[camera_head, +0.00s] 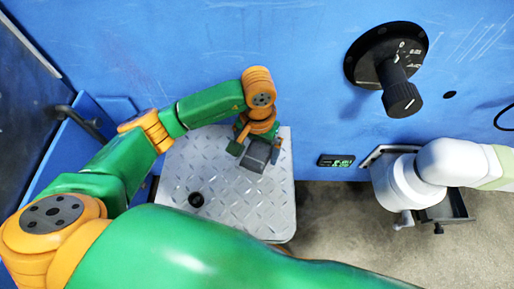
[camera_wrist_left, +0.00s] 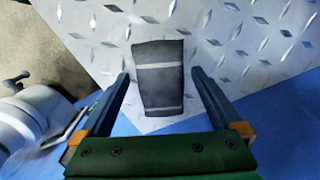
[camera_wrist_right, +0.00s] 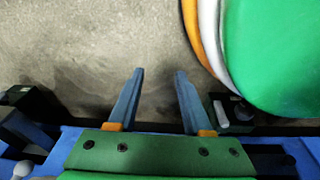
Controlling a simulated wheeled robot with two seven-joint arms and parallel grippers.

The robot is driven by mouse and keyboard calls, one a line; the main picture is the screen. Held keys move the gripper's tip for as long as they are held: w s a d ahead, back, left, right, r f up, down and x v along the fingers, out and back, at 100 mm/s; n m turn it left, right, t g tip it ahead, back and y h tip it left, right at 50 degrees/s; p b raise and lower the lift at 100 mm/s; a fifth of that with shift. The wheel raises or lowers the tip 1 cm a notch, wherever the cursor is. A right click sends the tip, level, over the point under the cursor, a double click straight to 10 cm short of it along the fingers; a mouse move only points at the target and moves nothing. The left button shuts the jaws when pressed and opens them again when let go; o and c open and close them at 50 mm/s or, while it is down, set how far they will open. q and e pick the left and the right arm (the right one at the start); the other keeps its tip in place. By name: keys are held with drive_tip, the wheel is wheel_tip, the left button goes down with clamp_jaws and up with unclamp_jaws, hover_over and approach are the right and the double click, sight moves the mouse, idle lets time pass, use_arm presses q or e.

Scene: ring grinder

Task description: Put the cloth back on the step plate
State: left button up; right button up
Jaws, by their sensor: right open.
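The cloth (camera_head: 256,155) is dark grey and sits at the back right of the step plate (camera_head: 232,205), a silver diamond-patterned plate. In the left wrist view the cloth (camera_wrist_left: 158,88) shows two pale stripes and lies against the plate near its edge. I cannot tell whether it rests fully on it. My left gripper (camera_head: 247,141) is right over the cloth. In the left wrist view its fingers (camera_wrist_left: 159,78) are apart on either side of the cloth, with gaps showing. My right gripper (camera_wrist_right: 155,75) is open and empty above the floor.
A small black ring (camera_head: 196,199) lies on the plate's left part. A black spindle (camera_head: 400,96) juts from the blue wall (camera_head: 300,60). A white machine (camera_head: 440,172) with a dark tray stands at the right. Floor (camera_head: 335,220) shows between plate and machine.

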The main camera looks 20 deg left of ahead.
sight(258, 152)
use_arm(q)
drive_tip(key=shift+r, duration=0.2)
wheel_tip(258, 152, up, 12)
drive_tip(key=p, duration=0.2)
drive_tip(key=shift+p, duration=0.4)
use_arm(e)
drive_tip(key=s+d, duration=0.1)
drive_tip(key=s+d+r, duration=0.1)
drive_tip(key=shift+s+d, duration=0.1)
drive_tip(key=shift+s, duration=0.2)
use_arm(q)
drive_tip(key=shift+w+f, duration=0.1)
